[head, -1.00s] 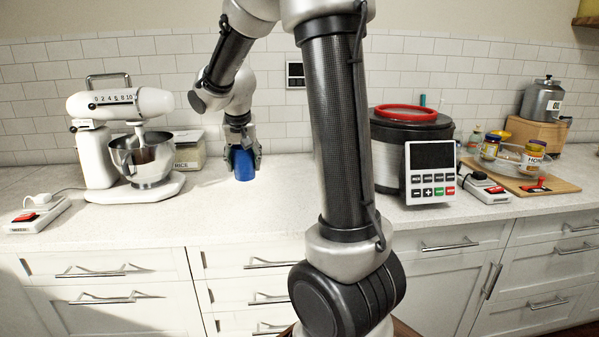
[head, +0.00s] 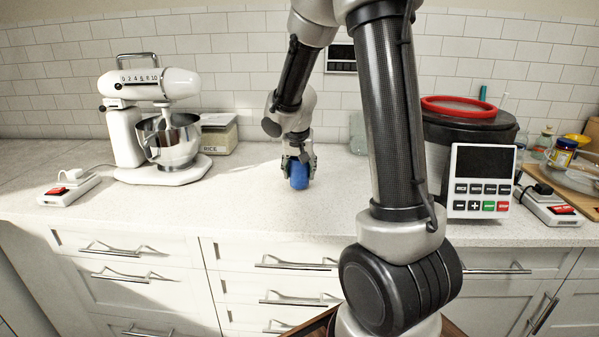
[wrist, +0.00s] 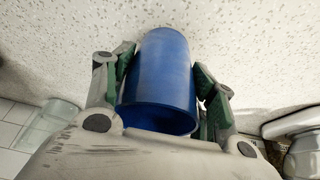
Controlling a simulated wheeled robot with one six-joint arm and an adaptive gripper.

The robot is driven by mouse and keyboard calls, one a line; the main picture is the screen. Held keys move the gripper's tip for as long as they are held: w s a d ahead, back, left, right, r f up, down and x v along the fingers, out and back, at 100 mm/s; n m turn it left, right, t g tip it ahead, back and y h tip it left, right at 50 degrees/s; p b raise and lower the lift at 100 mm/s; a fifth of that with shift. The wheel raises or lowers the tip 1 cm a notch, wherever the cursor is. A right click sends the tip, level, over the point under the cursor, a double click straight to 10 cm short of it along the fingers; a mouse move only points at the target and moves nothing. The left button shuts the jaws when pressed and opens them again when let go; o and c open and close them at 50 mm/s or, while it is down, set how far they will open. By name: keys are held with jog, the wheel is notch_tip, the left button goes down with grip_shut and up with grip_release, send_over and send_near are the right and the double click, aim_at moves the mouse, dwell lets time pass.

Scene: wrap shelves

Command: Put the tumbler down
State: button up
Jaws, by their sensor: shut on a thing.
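The tumbler is blue; in the head view the tumbler (head: 299,176) is at the middle of the counter, between the stand mixer and the black cooker. My gripper (head: 298,160) holds it from above, with a finger on each side. In the wrist view the tumbler (wrist: 160,75) lies between the green-padded fingers of my gripper (wrist: 160,88), its open rim toward the camera. Its lower end is close to the speckled counter (wrist: 250,40); I cannot tell whether it touches.
A stand mixer (head: 140,85) with a steel bowl and a rice container (head: 219,134) stand to the left. A black cooker (head: 465,135) with a red ring and a control panel (head: 481,180) stand to the right. A clear glass (head: 358,132) stands behind. The counter around the tumbler is free.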

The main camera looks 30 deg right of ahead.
jog(key=shift+f, duration=0.45)
jog(key=shift+f, duration=0.1)
jog(key=o, duration=1)
